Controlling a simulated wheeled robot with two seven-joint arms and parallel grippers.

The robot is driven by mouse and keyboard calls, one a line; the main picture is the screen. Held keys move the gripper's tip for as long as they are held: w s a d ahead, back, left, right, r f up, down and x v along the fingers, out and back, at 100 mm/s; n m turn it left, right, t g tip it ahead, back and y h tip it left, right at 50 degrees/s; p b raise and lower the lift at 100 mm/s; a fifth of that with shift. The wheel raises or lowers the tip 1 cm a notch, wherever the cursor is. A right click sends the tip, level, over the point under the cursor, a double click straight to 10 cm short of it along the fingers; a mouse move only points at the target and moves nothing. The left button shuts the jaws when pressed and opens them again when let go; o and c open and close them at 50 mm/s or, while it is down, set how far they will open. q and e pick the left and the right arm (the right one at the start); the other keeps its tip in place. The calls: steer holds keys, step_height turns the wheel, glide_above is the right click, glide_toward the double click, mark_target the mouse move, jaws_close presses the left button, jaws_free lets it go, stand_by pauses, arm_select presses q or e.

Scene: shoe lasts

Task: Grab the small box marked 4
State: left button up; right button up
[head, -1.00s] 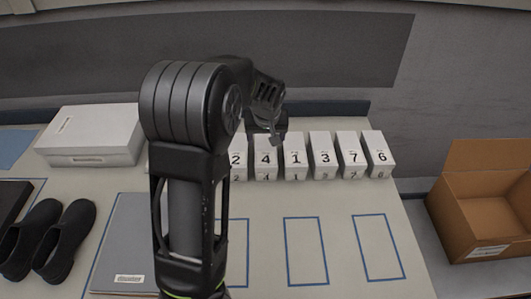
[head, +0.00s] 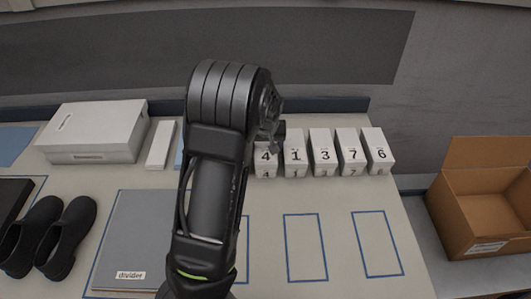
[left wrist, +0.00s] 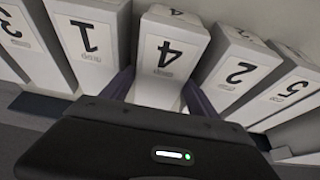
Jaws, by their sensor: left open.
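The small white box marked 4 (head: 265,158) stands upright in a row of numbered boxes at the back of the table, partly covered by my left arm. In the left wrist view box 4 (left wrist: 170,52) is in the middle, its number upside down. My left gripper (left wrist: 160,96) is open, with one dark finger on each side of box 4, in the gaps beside boxes 1 and 2. Contact with the box cannot be told. In the head view the left gripper (head: 272,132) is over the back of box 4, its fingertips mostly hidden. My right gripper is not in view.
Box 1 (head: 294,155) and box 2 (left wrist: 237,72) flank box 4 closely. Boxes 3, 7 and 6 (head: 378,152) stand to the right. A large white box (head: 95,133), black shoes (head: 63,240) and a grey divider (head: 130,235) lie left. A cardboard box (head: 487,200) is right.

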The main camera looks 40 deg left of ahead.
arm_select(q)
steer(key=p+x, duration=0.1)
steer(key=x, duration=0.4)
stand_by(0.5)
steer(key=c, duration=1.2)
